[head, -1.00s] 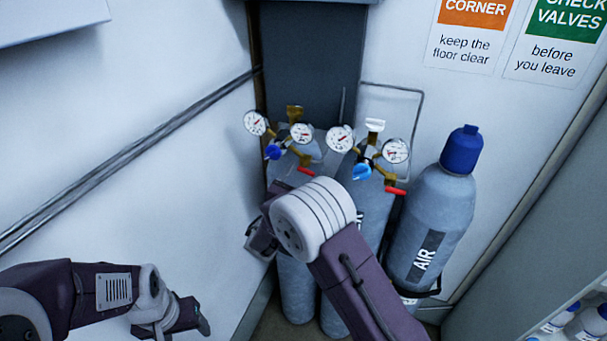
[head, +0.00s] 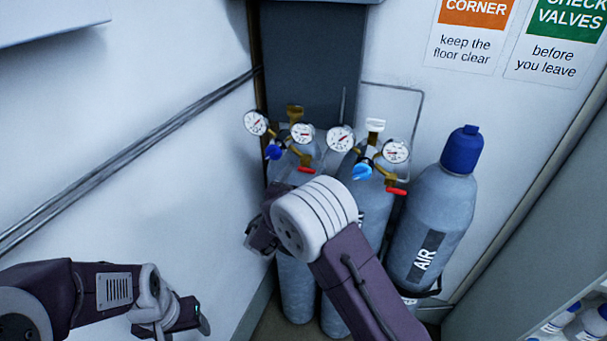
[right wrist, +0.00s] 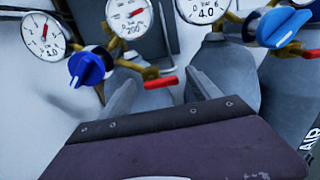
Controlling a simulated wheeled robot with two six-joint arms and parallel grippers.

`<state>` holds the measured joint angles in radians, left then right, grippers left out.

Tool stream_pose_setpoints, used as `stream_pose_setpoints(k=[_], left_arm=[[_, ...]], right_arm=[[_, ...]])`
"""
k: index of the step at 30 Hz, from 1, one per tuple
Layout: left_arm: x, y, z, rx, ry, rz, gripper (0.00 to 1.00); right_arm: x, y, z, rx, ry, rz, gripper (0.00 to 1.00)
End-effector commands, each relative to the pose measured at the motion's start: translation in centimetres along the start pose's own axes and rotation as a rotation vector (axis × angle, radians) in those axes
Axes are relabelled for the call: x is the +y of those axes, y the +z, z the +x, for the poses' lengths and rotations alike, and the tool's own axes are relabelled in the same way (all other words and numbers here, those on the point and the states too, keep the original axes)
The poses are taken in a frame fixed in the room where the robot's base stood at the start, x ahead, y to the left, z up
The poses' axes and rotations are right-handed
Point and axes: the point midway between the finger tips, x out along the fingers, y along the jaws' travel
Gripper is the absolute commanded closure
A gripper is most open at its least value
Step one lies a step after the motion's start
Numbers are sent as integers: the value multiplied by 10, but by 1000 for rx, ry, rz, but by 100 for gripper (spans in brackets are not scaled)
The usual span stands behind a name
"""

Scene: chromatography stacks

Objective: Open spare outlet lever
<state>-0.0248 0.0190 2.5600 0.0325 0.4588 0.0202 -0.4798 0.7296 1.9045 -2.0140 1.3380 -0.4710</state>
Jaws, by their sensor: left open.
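Two grey cylinders with brass regulators stand in the corner. The left regulator has a red outlet lever (head: 306,170), a dark blue knob (head: 273,152) and two gauges. The right one has a red lever (head: 396,191) and a lighter blue knob (head: 361,171). No label shows which is the spare. In the right wrist view my right gripper (right wrist: 163,90) is open and empty, with the left regulator's lever (right wrist: 160,82) showing between and beyond its fingers. In the head view its fingers are hidden behind my wrist. My left gripper (head: 203,318) is open, low at the left.
A third cylinder marked AIR (head: 432,225), with a blue cap, stands at the right. A white wall and pipe (head: 130,160) are at the left. A shelf with bottles (head: 565,318) is at the lower right.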

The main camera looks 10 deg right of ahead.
Motion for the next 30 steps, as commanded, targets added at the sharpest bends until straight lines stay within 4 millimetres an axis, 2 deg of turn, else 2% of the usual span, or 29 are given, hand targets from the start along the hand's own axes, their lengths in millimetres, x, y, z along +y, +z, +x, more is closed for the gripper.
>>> stream_pose_setpoints(k=[8, 11, 15, 21, 30], left_arm=[[0, 0, 4, 0, 0, 0, 35], [0, 2, 15, 0, 0, 0, 35], [-1, 3, 30, 0, 0, 0, 35], [-1, 4, 40, 0, 0, 0, 35], [-1, 4, 40, 0, 0, 0, 35]], right_arm=[[1, -2, -4, 1, 2, 1, 29], [2, -5, -21, 0, 5, 2, 29], [2, -6, -54, 0, 5, 3, 29], [1, -3, -85, 0, 3, 2, 29], [0, 0, -91, 1, 0, 0, 29]])
